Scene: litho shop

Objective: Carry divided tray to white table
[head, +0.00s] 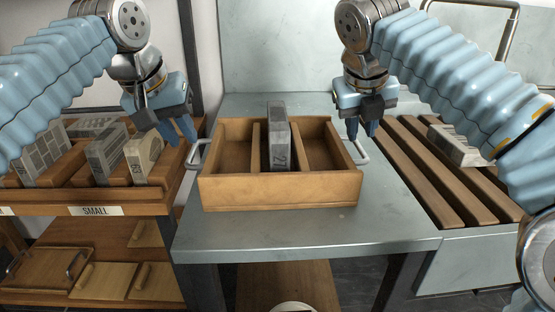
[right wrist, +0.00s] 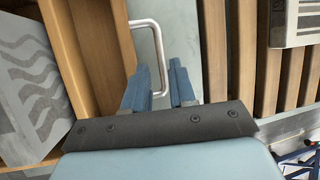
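The divided tray (head: 280,192) is a wooden box with inner dividers and a metal handle at each end. It sits level on a grey metal table (head: 300,235). A grey stone block (head: 279,140) stands in its middle compartment. My left gripper (head: 181,132) is above and left of the left handle (head: 192,155), apart from it, and looks open. My right gripper (head: 362,130) is open at the right handle (head: 361,152). In the right wrist view, the handle (right wrist: 151,40) runs between its parted fingers (right wrist: 158,85); contact cannot be told. No white table is clearly identifiable.
A wooden rack (head: 50,203) labelled SMALL holds several stone blocks at left. Wooden slats (head: 425,175) lie at right, with a light block (head: 458,145) on them. A grey panel stands behind the tray. The table's front strip is clear.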

